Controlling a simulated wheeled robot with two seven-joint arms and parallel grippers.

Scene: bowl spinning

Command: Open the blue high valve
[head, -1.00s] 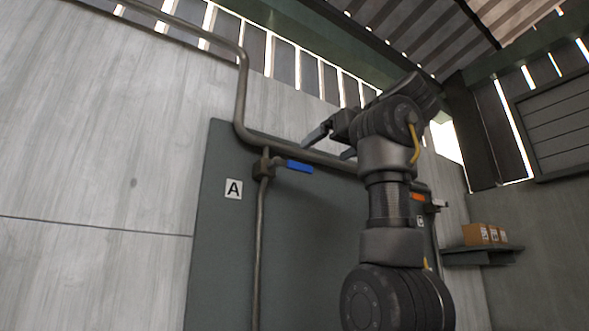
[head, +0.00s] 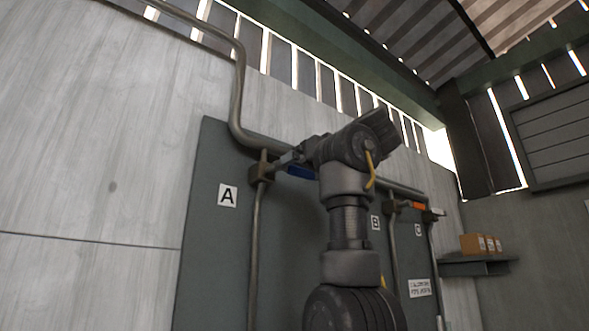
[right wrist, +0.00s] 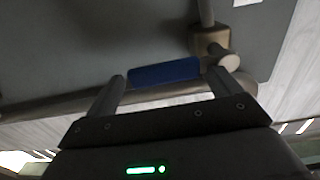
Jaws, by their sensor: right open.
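The blue valve handle (head: 300,172) sticks out to the right from its brass-coloured valve body (head: 261,173) on the vertical pipe by label A. My right gripper (head: 284,160) is at the handle, its fingers partly covering the area near the valve body. In the right wrist view the blue handle (right wrist: 165,72) lies across the gap between the open fingers of my right gripper (right wrist: 166,78). One finger is near each end of the handle. I cannot tell whether either finger touches it. My left gripper is not in view.
A thick horizontal pipe (head: 265,142) runs just above the valve along the dark panel (head: 212,150). An orange valve handle (head: 419,206) is further right, near labels B and C. A shelf (head: 470,267) with small boxes (head: 480,243) is on the right wall.

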